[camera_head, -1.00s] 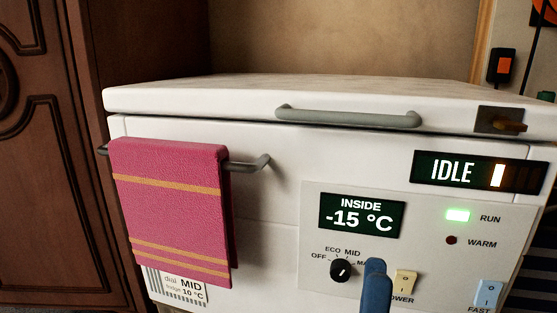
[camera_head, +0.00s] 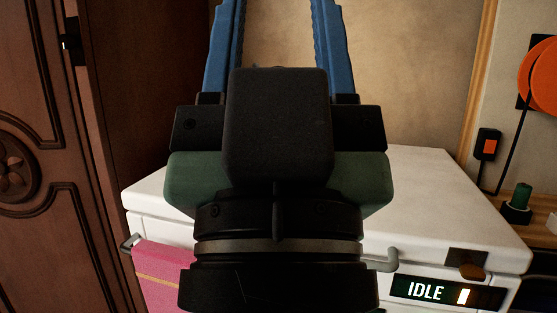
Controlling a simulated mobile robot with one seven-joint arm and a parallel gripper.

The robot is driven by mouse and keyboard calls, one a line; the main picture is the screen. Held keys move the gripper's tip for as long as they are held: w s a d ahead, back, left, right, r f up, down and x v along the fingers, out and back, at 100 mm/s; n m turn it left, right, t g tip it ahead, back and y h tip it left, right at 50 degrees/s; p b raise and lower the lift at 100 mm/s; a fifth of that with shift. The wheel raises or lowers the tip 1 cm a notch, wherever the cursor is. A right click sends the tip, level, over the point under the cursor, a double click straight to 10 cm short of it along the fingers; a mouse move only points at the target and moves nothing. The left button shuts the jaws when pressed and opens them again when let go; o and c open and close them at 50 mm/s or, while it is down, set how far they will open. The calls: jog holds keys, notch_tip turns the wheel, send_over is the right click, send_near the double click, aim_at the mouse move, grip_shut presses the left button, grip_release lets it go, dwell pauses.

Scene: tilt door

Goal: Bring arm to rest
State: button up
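My gripper (camera_head: 281,40) is raised in front of the camera and fills the middle of the head view. Its two blue fingers point up and stand well apart, with nothing seen between them; their tips run out of the top of the picture. Behind it is a white chest freezer (camera_head: 440,200) with its lid down. My gripper and wrist hide the middle of the lid and most of the lid handle (camera_head: 382,262). The display reading IDLE (camera_head: 440,292) shows at the lower right.
A pink towel (camera_head: 160,270) hangs on a rail at the freezer's left front. A dark carved wooden cabinet (camera_head: 45,150) stands at the left. At the right are a wall-mounted black and orange switch (camera_head: 487,145), an orange disc (camera_head: 540,72) and a green-topped object (camera_head: 521,195).

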notch_tip(320, 180, up, 34)
jog(key=p, duration=3.2)
jog(key=shift+f, duration=0.15)
